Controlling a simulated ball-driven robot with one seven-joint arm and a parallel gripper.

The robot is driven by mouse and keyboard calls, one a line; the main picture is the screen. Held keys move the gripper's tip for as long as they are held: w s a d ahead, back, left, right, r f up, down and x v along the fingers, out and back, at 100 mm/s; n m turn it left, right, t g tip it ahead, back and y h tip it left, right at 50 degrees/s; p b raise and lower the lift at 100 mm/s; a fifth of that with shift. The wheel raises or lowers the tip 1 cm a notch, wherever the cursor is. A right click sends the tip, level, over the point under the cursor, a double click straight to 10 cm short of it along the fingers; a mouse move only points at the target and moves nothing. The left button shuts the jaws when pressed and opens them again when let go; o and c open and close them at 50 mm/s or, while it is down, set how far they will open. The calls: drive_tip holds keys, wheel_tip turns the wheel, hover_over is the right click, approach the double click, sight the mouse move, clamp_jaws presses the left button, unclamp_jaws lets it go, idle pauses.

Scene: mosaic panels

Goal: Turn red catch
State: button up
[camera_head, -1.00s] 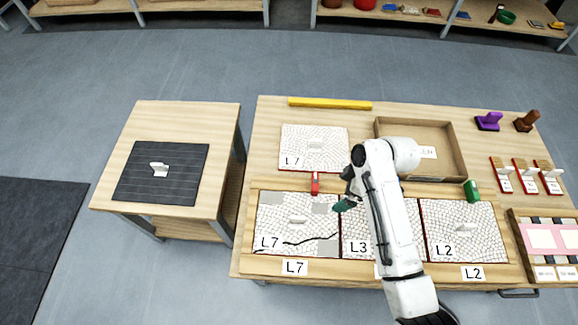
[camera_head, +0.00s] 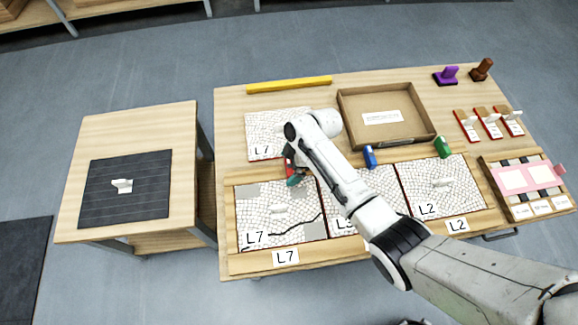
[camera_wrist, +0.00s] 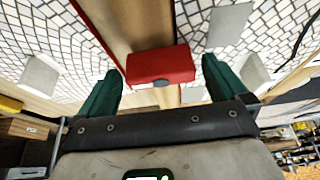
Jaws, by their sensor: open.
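The red catch (camera_wrist: 160,66) is a small red block on the wooden frame strip, in the middle of the wrist view. My gripper (camera_wrist: 161,85) is open, with one green finger on each side of the catch and a gap visible on both sides. In the head view my gripper (camera_head: 294,176) is at the top edge of the left L7 panel (camera_head: 262,222). There the catch is mostly hidden by my gripper, with only a bit of red (camera_head: 288,168) showing.
A blue catch (camera_head: 370,157) and a green catch (camera_head: 443,147) stand along the frame to the right. A loose L7 panel (camera_head: 262,125) lies behind my gripper. An open cardboard box (camera_head: 352,103) and a yellow bar (camera_head: 289,85) are at the back.

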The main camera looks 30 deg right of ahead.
drive_tip(key=shift+a+f, duration=0.15)
drive_tip(key=shift+f, duration=0.2)
drive_tip(key=c, duration=0.9)
